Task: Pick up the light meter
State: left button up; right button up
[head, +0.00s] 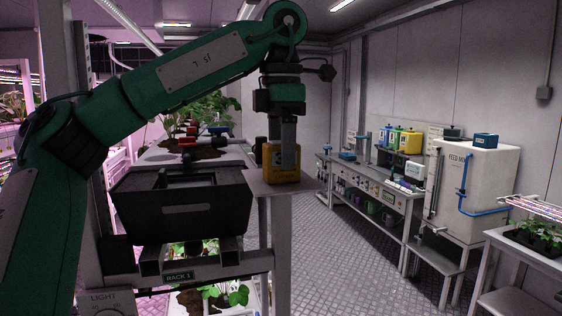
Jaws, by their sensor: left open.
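The light meter looks to be the yellow boxy device (284,174) with a small label, standing on a small shelf at the end of the rack. My left gripper (289,150) points straight down over it. A grey finger overlaps the top of the yellow device, and its jaws are open. I cannot tell from this view whether the fingers touch the device. My left arm comes in from the left and bends down at the upper middle. My right gripper is not in view.
A black crate (180,226) stands just left of the small shelf (262,188). Behind are rack trays with plants (200,110). At the right are a bench (385,187) with bottles, a white feed tank (470,185) and a seedling table (535,248). The floor between is clear.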

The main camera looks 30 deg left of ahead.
pick_arm(q)
jog(key=shift+d, duration=0.1)
jog(key=c, duration=1.2)
jog(key=shift+r, duration=0.1)
